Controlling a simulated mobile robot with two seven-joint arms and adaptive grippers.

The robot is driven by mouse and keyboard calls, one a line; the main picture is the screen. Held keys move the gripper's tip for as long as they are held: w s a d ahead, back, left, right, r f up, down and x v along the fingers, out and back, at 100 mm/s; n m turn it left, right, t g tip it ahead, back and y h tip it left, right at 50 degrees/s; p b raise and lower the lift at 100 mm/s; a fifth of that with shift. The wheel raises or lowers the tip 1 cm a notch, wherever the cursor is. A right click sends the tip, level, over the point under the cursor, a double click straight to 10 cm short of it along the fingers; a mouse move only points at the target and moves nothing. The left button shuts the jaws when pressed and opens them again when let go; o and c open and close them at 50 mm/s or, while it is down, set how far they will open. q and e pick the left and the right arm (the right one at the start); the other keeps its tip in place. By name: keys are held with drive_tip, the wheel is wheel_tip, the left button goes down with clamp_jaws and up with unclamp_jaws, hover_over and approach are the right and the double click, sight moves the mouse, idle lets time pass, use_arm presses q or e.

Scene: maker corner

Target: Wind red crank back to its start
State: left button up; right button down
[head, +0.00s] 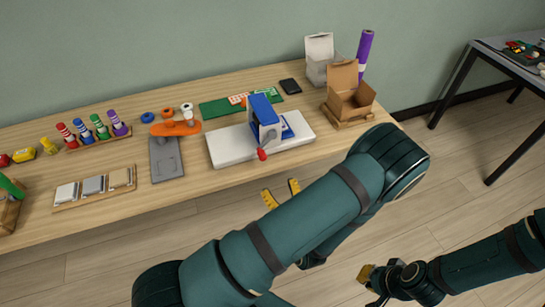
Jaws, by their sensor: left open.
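The red crank (262,154) shows as a small red knob low on the front of a blue machine (265,110). The machine stands on a white board (229,148) on the wooden table. The knob points down toward the table's front edge. My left gripper (281,192) is open and empty, its yellow fingertips apart, just in front of the table edge and below the crank in the picture. It does not touch the crank. My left arm hides part of the gripper. My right gripper (366,273) is low at the right, away from the table; its fingers are too unclear to judge.
An open cardboard box (350,104) stands right of the machine. A grey plate (166,160) and an orange piece (176,128) lie left of the board. A green mat (222,107) lies behind it. A second table (515,61) is at the far right.

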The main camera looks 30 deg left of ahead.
sight(264, 159)
use_arm(q)
drive_tip(key=b+x, duration=0.1)
drive_tip(key=x, duration=1.2)
drive_tip(key=shift+a, duration=0.25)
clamp_jaws()
